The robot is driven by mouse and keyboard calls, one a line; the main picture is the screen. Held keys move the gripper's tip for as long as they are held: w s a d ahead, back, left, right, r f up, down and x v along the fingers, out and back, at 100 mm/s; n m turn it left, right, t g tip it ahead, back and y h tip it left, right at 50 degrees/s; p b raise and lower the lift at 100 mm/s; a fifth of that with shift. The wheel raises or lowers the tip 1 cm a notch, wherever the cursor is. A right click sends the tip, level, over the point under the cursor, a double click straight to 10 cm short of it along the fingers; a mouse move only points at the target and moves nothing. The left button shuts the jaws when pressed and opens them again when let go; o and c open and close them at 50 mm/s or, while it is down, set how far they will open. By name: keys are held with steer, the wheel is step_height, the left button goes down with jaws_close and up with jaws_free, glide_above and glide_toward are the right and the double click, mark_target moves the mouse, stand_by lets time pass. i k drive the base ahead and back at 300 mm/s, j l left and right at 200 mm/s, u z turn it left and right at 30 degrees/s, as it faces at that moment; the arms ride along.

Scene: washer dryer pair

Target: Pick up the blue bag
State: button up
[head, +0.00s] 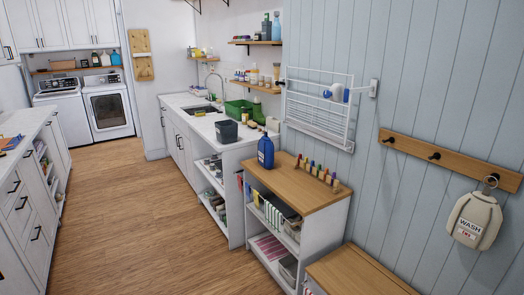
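I see nothing that is clearly a blue bag. A dark blue bottle-like container (265,152) with a narrow neck and a pale label stands upright on the wooden top of a low white shelf unit (295,187). A beige bag (474,221) marked "WASH" hangs from a hook on the wooden peg rail (450,160) at the right. A small blue and white item (336,92) sits at the wall drying rack (318,108); I cannot tell what it is. My gripper is not in view.
A sink counter (200,119) holds a green basin (244,110) and a dark grey bin (226,131). White cabinets (40,200) line the left. A washer and dryer (108,106) stand at the back. The wooden floor (145,215) between is clear. A low wooden-topped bench (358,275) is in front.

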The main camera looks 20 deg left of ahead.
mark_target(266, 147)
steer(key=i+j+u, duration=0.1)
steer(key=i+j, duration=0.45)
steer(key=i+j+u, duration=0.1)
steer(key=i+j, duration=0.5)
steer(key=i+j+u, duration=0.1)
steer(key=i+j, duration=0.5)
steer(key=i+j+u, duration=0.1)
steer(key=i+j, duration=0.5)
steer(key=i+j+u, duration=0.1)
steer(key=i+j, duration=0.35)
steer(key=i, duration=0.2)
steer(key=i+j+u, duration=0.1)
steer(key=i+j, duration=0.3)
steer(key=i, duration=0.25)
